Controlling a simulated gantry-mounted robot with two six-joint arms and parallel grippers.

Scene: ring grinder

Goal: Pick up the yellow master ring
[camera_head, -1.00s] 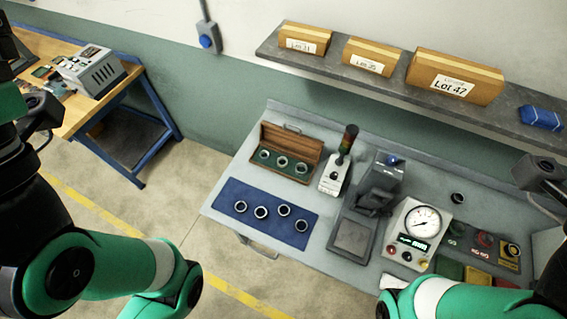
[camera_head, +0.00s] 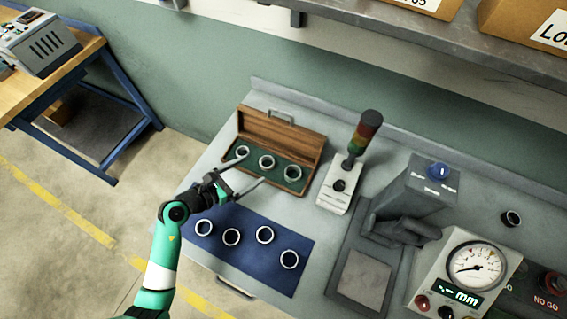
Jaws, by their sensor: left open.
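An open wooden case (camera_head: 312,150) with a green lining stands at the back of the bench. It holds three rings: a left ring (camera_head: 243,151), a middle ring (camera_head: 266,161) and a right ring (camera_head: 293,172). All look silvery, and I cannot tell a yellow one at this size. My left gripper (camera_head: 251,171) is open at the front left of the case, its fingers pointing toward the left and middle rings. No ring appears between the fingers. My right gripper is out of view.
A blue mat (camera_head: 265,262) with several rings lies in front of the case. A signal-light unit (camera_head: 336,196) stands right of the case, then a grey gauge stand (camera_head: 408,205) and a dial readout (camera_head: 462,275). A shelf (camera_head: 440,55) hangs above.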

